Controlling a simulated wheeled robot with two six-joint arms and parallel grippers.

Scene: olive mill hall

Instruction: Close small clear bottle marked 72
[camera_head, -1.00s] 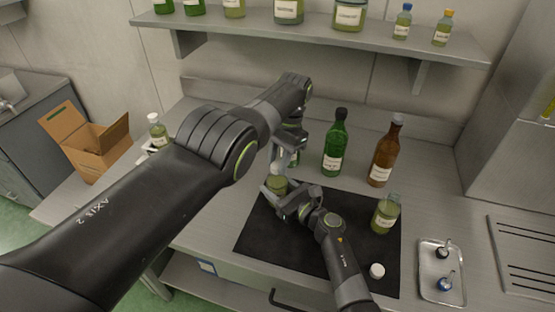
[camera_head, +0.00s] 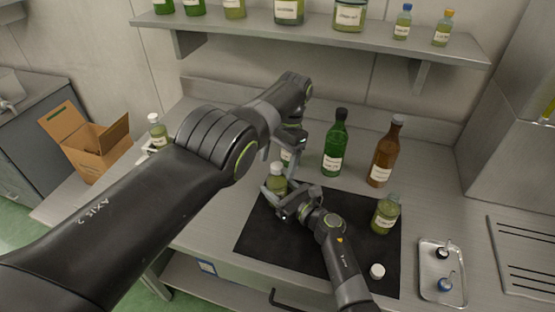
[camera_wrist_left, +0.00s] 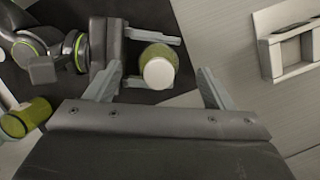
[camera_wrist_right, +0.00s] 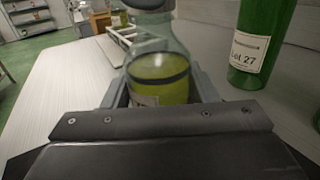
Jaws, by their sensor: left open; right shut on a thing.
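A small clear bottle (camera_head: 277,181) of yellow-green oil stands upright near the back left edge of the black mat. A white cap (camera_wrist_left: 158,73) sits on its top in the left wrist view. My right gripper (camera_head: 279,194) is shut around its body; the bottle also fills the middle of the right wrist view (camera_wrist_right: 158,78). Its label is mostly hidden, so I cannot read the number. My left gripper (camera_head: 283,152) is open above the bottle, its fingers apart and clear of the cap.
Another small bottle (camera_head: 386,214), seemingly uncapped, stands on the mat's right (camera_head: 320,265). A loose white cap (camera_head: 377,271) lies near it. A green bottle (camera_head: 335,145) and a brown bottle (camera_head: 384,155) stand behind. A metal tray (camera_head: 442,285) with stoppers is at right.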

